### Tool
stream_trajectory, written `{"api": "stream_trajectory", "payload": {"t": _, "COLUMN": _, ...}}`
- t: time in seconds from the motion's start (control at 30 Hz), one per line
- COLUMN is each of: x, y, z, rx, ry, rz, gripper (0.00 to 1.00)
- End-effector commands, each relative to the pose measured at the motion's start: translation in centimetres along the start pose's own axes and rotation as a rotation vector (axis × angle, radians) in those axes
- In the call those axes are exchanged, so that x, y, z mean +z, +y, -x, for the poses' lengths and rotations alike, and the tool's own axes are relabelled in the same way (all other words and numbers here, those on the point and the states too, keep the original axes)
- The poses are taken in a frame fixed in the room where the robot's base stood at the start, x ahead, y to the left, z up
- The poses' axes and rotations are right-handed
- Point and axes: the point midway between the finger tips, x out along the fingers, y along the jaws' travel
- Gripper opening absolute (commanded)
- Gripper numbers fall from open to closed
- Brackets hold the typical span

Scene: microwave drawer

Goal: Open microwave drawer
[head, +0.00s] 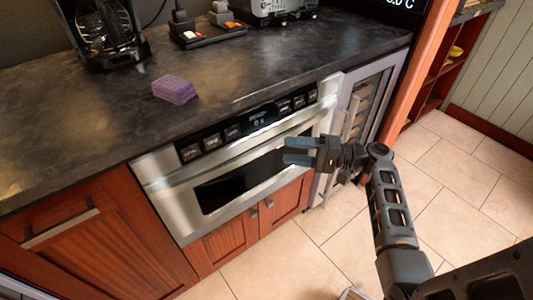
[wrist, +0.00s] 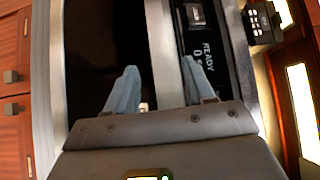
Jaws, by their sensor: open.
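The microwave drawer (head: 205,215) is set under the counter, with a stainless steel front and a dark window (head: 240,187). It looks shut. A long steel bar, the handle (head: 225,152), runs along its top, below the black control panel (head: 215,139). My gripper (head: 286,151) is in front of the right part of the drawer, fingers pointing at it. In the wrist view my gripper (wrist: 158,66) is open, its fingertips on either side of the steel handle bar (wrist: 165,45). I cannot tell whether they touch it.
A purple sponge-like block (head: 175,89) and a coffee maker (head: 105,35) stand on the dark counter (head: 60,130). A glass-fronted cooler (head: 365,105) is at right. The tiled floor (head: 290,265) in front is mostly clear.

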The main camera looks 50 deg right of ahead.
Motion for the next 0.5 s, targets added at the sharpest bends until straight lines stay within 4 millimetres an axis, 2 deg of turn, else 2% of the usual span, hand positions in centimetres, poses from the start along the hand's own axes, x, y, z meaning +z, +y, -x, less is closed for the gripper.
{"api": "stream_trajectory", "payload": {"t": 0.3, "x": 0.1, "y": -0.1, "z": -4.6, "rx": 0.002, "ry": -0.005, "rz": 0.0, "gripper": 0.53}}
{"api": "stream_trajectory", "payload": {"t": 0.5, "x": 0.1, "y": 0.0, "z": -6.9, "rx": 0.002, "ry": -0.003, "rz": 0.002, "gripper": 0.53}}
